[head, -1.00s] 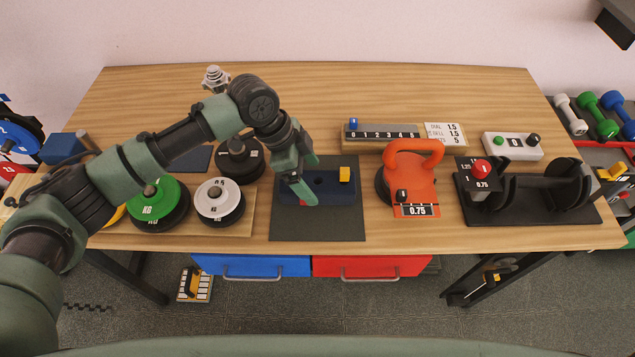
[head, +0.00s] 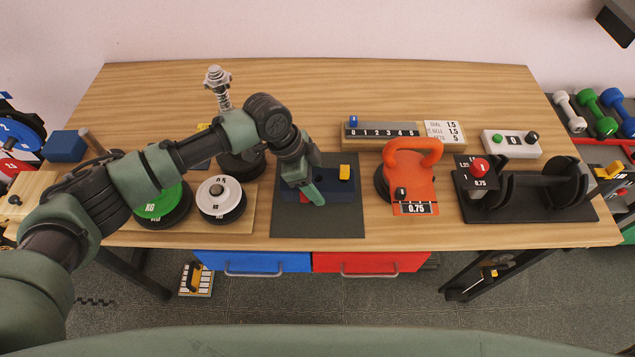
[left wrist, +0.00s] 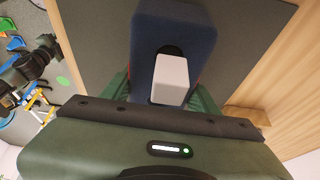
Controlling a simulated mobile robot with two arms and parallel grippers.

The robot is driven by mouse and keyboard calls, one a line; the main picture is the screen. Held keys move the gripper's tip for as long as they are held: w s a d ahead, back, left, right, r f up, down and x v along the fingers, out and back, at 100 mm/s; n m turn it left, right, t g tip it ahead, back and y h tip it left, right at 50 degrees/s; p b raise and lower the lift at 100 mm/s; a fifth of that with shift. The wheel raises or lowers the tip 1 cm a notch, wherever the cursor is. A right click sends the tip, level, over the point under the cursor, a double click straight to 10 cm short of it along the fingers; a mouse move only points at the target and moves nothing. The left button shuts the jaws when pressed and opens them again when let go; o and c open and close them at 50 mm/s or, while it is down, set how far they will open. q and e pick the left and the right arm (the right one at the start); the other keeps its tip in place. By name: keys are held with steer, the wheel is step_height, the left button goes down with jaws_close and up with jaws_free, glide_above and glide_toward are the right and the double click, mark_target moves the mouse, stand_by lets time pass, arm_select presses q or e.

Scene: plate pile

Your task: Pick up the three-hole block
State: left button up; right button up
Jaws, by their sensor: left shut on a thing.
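The three-hole block is a dark blue block (head: 343,191) lying on a dark grey mat (head: 320,222). A yellow peg (head: 344,172) stands up at its right end. My left gripper (head: 308,190) is down at the left part of the block and hides much of it. In the left wrist view, the block (left wrist: 172,20) runs up between the green fingers, which are shut on its two sides. A light grey peg (left wrist: 172,78) stands in one of its holes, close to the palm. My right gripper is in neither view.
An orange kettlebell (head: 407,180) stands right of the mat. A black rack (head: 530,195) is farther right. White (head: 221,199) and green (head: 158,205) weight plates lie to the left. A scale strip (head: 384,132) lies behind. The table's far middle is clear.

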arm_select(q)
steer(key=shift+r, duration=0.2)
step_height(320, 180, up, 20)
steer(key=b, duration=0.3)
steer(key=shift+f, duration=0.1)
steer(key=p, duration=0.3)
glide_above(317, 173)
step_height(317, 173, down, 7)
steer(key=f, duration=0.3)
steer(key=s+f+p, duration=0.1)
steer(key=f, duration=0.2)
steer(key=f+p, duration=0.1)
steer(key=f, duration=0.2)
steer(key=shift+s+f, duration=0.15)
steer(key=shift+f, duration=0.7)
steer(key=shift+f+b, duration=1.1)
steer(key=shift+b, duration=0.1)
steer(key=shift+f, duration=0.15)
